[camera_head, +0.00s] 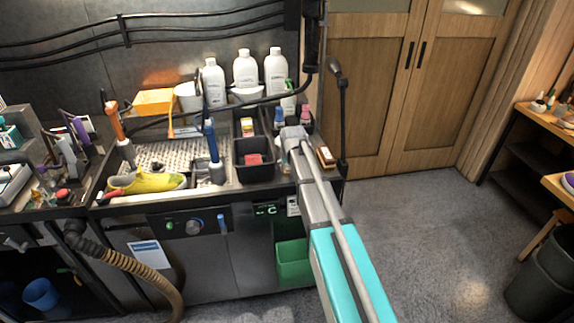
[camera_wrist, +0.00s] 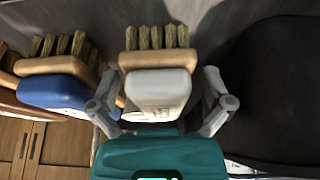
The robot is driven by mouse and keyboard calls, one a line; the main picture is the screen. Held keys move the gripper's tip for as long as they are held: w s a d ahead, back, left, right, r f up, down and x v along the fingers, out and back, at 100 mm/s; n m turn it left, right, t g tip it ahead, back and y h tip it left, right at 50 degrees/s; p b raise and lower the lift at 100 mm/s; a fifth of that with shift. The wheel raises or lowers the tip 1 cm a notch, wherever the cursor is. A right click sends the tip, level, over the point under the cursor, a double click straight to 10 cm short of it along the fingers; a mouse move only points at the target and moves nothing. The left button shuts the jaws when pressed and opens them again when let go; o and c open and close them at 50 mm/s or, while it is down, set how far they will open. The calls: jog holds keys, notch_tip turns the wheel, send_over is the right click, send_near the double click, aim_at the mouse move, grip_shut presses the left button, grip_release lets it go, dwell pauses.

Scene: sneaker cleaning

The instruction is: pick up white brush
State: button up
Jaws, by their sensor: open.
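The white brush (camera_wrist: 158,88) shows in the middle of the wrist view, with a white back, a wooden body and tan bristles toward the top of the picture. My gripper (camera_wrist: 161,104) is open, with one finger on each side of the white brush. I cannot tell whether either finger touches it. In the head view my gripper (camera_head: 293,133) is over the right end of the workbench, and my arm hides the white brush there.
A blue brush (camera_wrist: 55,92) lies close to the left of my gripper, with another wooden brush partly seen beyond. A black surface (camera_wrist: 275,85) fills the right. In the head view a black bin (camera_head: 253,173) and bottles (camera_head: 275,72) stand nearby.

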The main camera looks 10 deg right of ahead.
dwell(0.3)
jog(key=c, duration=1.3)
jog(key=shift+o, duration=0.2)
jog(key=shift+r, duration=0.15)
notch_tip(320, 180, up, 3)
jog(key=p, duration=0.3)
jog(key=s+d+r+p, duration=0.7)
jog(key=s+r+p, duration=0.2)
jog(key=s, duration=0.3)
jog(key=shift+d+r+p, duration=0.2)
jog(key=shift+r+p, duration=0.15)
jog(key=shift+p, duration=0.2)
